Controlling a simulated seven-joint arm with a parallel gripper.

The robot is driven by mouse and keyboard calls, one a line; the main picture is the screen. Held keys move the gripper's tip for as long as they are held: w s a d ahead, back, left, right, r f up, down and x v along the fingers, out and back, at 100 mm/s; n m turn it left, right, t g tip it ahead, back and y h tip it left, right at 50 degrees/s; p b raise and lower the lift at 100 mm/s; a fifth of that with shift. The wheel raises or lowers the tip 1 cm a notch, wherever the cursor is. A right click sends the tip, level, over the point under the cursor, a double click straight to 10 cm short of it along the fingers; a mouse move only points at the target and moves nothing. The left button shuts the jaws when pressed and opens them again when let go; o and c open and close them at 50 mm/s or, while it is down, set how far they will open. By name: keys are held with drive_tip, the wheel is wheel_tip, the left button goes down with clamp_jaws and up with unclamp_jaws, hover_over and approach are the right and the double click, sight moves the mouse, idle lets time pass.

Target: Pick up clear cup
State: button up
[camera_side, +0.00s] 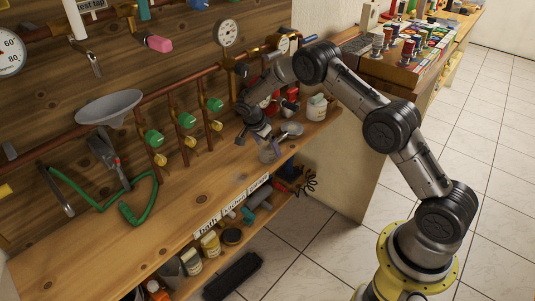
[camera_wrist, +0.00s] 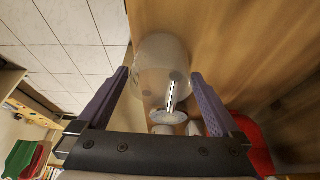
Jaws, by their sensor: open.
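The clear cup (camera_wrist: 160,52) sits on the wooden bench in the wrist view, between and slightly beyond my fingertips. In the side view, the cup (camera_side: 268,154) is a small translucent shape near the bench's front edge, just below my gripper. My gripper (camera_side: 260,138) is open and points down at it. In the wrist view, my gripper (camera_wrist: 159,75) has its two purple fingers spread on either side of the cup, with no clear grip on it. A shiny metal stem with a round disc (camera_wrist: 168,116) overlaps the cup's near side in that view.
A white container (camera_side: 317,107) and a silver round piece (camera_side: 291,129) stand right of the cup. Copper pipes with green and yellow valve handles (camera_side: 186,120) run along the back. A red object (camera_wrist: 252,143) lies near my right finger. The bench (camera_side: 160,215) is clear at front left.

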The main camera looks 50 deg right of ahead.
drive_tip(key=shift+d+f, duration=0.1)
drive_tip(key=shift+f, duration=0.05)
drive_tip(key=shift+c, duration=0.3)
drive_tip(key=c, duration=1.2)
drive_tip(key=shift+o, duration=0.2)
